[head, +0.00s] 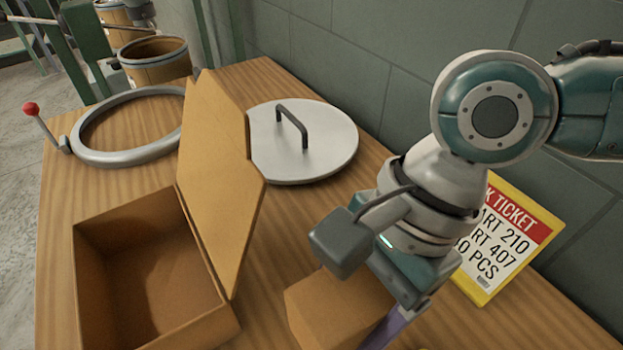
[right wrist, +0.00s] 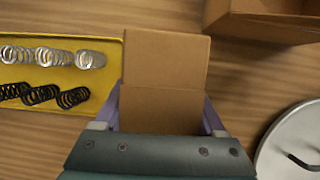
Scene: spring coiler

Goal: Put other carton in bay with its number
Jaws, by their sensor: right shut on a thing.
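My right gripper (right wrist: 162,112) is shut on a small brown carton (head: 335,312), with a finger on each side of it. The carton also shows in the right wrist view (right wrist: 165,62); I see no number on its visible faces. In the head view my right gripper hides part of the carton, and the picture's lower edge cuts it off. I cannot tell whether it touches the table. A larger open box (head: 150,280), its lid (head: 215,170) raised, stands to the left and looks empty. No numbered bay shows. My left gripper is not in view.
A yellow tray (right wrist: 62,112) holds silver and black springs beside the carton. A round metal lid (head: 325,150) with a handle lies behind. A ticket (head: 505,240) reading 210 and 407 stands by the wall. A metal ring (head: 90,155) lies at the far left.

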